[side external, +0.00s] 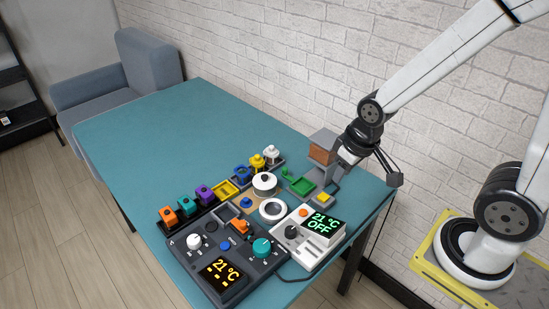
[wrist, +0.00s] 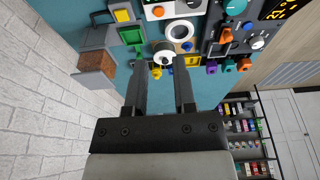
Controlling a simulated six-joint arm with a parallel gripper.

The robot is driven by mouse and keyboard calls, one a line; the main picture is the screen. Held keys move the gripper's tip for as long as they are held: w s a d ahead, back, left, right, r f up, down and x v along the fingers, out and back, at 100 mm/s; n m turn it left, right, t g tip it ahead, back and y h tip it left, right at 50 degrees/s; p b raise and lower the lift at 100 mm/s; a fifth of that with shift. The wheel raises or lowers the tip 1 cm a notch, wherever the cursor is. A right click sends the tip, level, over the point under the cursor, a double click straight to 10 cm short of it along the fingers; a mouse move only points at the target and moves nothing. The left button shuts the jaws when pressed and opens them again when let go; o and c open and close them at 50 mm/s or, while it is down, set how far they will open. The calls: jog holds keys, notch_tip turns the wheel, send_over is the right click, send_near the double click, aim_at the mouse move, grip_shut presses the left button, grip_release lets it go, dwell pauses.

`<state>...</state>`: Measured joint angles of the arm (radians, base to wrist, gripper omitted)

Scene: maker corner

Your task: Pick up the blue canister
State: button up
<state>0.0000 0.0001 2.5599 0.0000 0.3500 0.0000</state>
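The blue canister (side external: 241,174) stands in a dark rack, in a row with other coloured pieces, near the middle of the table in the side view. In the wrist view a small blue piece (wrist: 170,69), which looks like it, shows beyond the fingers, partly covered by a white round piece. My gripper (wrist: 160,84) is open, with two dark fingers apart and nothing between them. In the side view my gripper (side external: 335,178) hangs over the right part of the table, to the right of the canister and apart from it. Its fingertips are hard to make out there.
Yellow (side external: 257,162) and white (side external: 271,153) canisters stand close beside the blue one. Control panels (side external: 180,262) fill the front. The table's far left is clear.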

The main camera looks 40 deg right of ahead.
dwell(0.3)
jog(key=n+g, duration=0.3)
jog(key=n, duration=1.5)
send_over(247, 174)
jog(key=shift+a+f, duration=0.1)
jog(key=shift+f, duration=7.25)
jog(key=shift+f, duration=0.1)
jog(key=shift+f, duration=1.2)
